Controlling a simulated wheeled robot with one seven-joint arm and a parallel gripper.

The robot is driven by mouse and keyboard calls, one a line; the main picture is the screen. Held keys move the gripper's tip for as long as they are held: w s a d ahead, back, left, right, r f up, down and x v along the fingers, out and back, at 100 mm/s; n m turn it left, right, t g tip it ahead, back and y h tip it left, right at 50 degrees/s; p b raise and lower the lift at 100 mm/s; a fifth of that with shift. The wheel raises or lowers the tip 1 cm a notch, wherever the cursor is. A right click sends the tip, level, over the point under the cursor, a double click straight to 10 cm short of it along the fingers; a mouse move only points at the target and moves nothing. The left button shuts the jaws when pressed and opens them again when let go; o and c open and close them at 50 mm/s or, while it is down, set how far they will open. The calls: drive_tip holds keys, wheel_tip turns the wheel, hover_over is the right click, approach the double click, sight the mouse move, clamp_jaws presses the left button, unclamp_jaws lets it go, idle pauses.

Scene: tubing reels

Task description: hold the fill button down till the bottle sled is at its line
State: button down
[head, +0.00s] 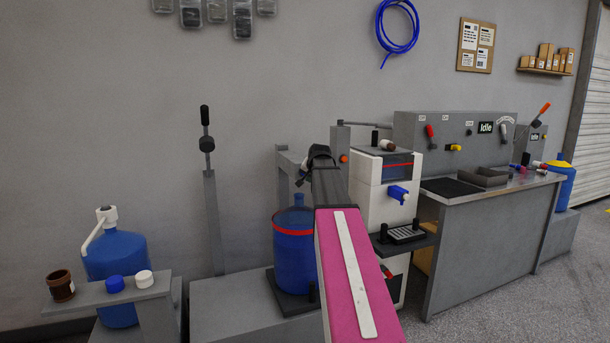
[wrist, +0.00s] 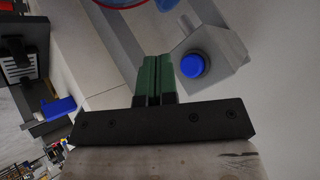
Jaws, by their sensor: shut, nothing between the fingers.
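My gripper (wrist: 155,62) is shut and empty, its green fingers side by side in the wrist view. A round blue button (wrist: 192,65) on a grey angled housing (wrist: 222,48) is just right of the fingertips; I see no contact, and the depth gap is unclear. In the head view my pink arm hides the fingers and this button. A blue bottle (head: 293,258) with a red band stands upright on a dark sled-like plate (head: 283,300) left of my arm. I cannot make out a line for the sled.
A white dispenser (head: 370,205) with a blue tap (head: 398,194) and drip tray (head: 405,234) stands right of my arm. A grey bench (head: 490,235) has an "Idle" display (head: 486,127). Left are a lever post (head: 209,200) and a stand (head: 110,292) with caps.

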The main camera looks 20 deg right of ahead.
drive_tip(key=shift+w+a, duration=0.1)
drive_tip(key=shift+w, duration=1.5)
drive_tip(key=shift+w, duration=0.15)
idle(0.7)
drive_tip(key=shift+w, duration=0.3)
